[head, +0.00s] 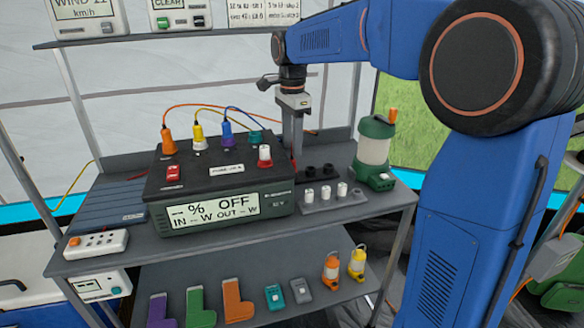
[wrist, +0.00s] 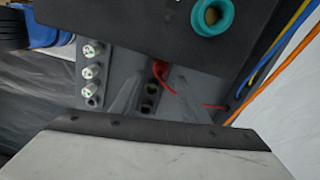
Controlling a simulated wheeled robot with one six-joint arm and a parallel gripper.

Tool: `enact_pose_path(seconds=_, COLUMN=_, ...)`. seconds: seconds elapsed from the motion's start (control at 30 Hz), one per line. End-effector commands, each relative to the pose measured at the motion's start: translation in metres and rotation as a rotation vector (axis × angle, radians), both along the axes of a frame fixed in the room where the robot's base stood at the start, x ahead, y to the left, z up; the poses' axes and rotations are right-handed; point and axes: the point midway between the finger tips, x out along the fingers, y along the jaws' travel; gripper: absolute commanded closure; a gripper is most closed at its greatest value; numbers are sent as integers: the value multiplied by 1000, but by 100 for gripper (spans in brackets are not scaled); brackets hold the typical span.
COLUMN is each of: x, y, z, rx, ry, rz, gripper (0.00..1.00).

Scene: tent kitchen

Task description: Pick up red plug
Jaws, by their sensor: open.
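The red plug (wrist: 160,69) shows in the wrist view as a small red piece at the far end of a row of dark round holders, close to the black power box. A red cable runs from it to the right. My gripper (wrist: 157,88) is open, its two grey fingers either side of the holder row, with the red plug just beyond the gap between them. In the head view my gripper (head: 294,152) points down behind the right part of the power box (head: 185,218).
A green lantern (head: 374,150) stands to the right of the gripper. White pegs (head: 325,193) stand in the grey rack. On the box are coloured plugs with cables, including a teal one (wrist: 212,18), and a white-topped red piece (head: 264,156). A shelf (head: 140,36) hangs above.

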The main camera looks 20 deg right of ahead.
Motion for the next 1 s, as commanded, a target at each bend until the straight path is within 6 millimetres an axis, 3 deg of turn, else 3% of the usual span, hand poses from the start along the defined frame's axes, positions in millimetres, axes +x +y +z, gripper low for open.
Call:
enact_pose_path(seconds=0.23, x=0, y=0, z=-15, rx=0, ry=1, rz=0, gripper=59)
enact_pose_path(seconds=0.6, x=0, y=0, z=-58, rx=0, ry=2, rz=0, gripper=59)
enact_pose_path(seconds=0.87, x=0, y=0, z=-60, rx=0, ry=0, rz=0, gripper=59)
enact_pose_path(seconds=1.0, x=0, y=0, z=-60, rx=0, ry=0, rz=0, gripper=88)
